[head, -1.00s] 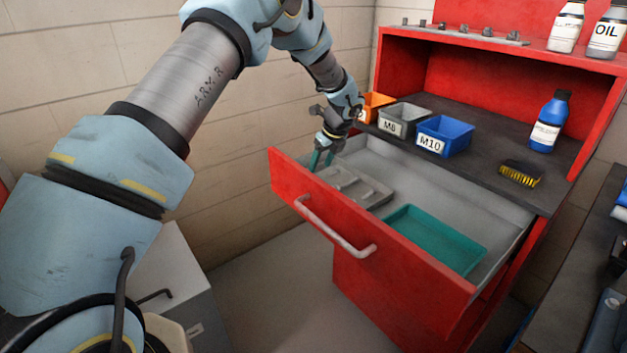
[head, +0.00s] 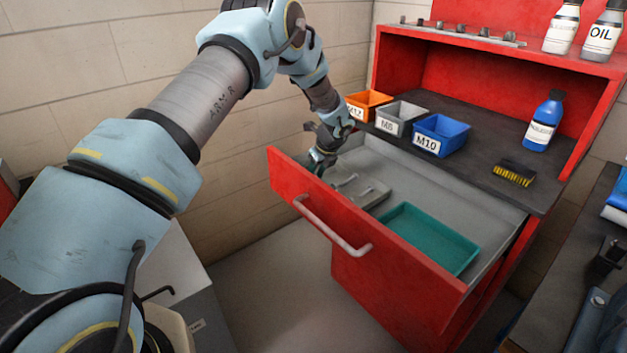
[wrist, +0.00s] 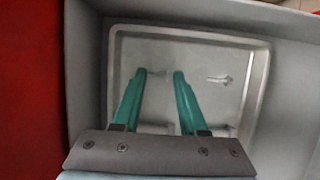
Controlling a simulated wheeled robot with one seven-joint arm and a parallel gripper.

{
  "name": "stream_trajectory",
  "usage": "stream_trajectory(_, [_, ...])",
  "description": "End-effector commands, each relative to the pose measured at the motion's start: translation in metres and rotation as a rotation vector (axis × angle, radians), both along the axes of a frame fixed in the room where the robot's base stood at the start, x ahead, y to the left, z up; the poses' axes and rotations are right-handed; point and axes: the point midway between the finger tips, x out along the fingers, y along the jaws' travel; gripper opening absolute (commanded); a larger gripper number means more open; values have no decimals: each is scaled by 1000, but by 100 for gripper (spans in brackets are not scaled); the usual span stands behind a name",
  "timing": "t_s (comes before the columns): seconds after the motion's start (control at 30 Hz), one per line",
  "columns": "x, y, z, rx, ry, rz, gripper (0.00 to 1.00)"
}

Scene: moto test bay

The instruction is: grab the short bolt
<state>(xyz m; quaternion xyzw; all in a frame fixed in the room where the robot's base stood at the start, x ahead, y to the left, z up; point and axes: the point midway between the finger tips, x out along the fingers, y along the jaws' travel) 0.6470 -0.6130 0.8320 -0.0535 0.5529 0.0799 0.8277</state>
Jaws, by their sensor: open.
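The grey tray (head: 378,200) lies in the left part of the open drawer. In the head view one bolt (head: 346,181) and another small bolt (head: 365,192) show in it. In the wrist view a bolt (wrist: 219,79) lies sideways, right of the fingers, apart from them. Another small piece (wrist: 224,128) is partly hidden beside the right finger. I cannot tell surely which is the short bolt. My gripper (wrist: 160,73) is open, its green fingers over the tray with no bolt clearly between them. In the head view my gripper (head: 317,161) is at the drawer's left end, fingertips mostly hidden.
The red drawer front (head: 375,240) and grey side wall stand close around my gripper. A teal tray (head: 428,238) fills the drawer's right part.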

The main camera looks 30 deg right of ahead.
Motion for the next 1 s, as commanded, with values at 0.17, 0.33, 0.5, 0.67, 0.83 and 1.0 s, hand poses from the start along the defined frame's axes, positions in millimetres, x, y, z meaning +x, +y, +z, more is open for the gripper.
stream_trajectory(0.17, [0,0,0,0,0,0,18])
stream_trajectory(0.33, [0,1,-1,2,1,1,0])
stream_trajectory(0.5, [0,1,-1,3,2,1,0])
stream_trajectory(0.67, [0,2,-2,4,2,1,0])
stream_trajectory(0.83, [0,2,-3,5,3,1,0])
stream_trajectory(1.0, [-1,3,-3,5,4,1,0])
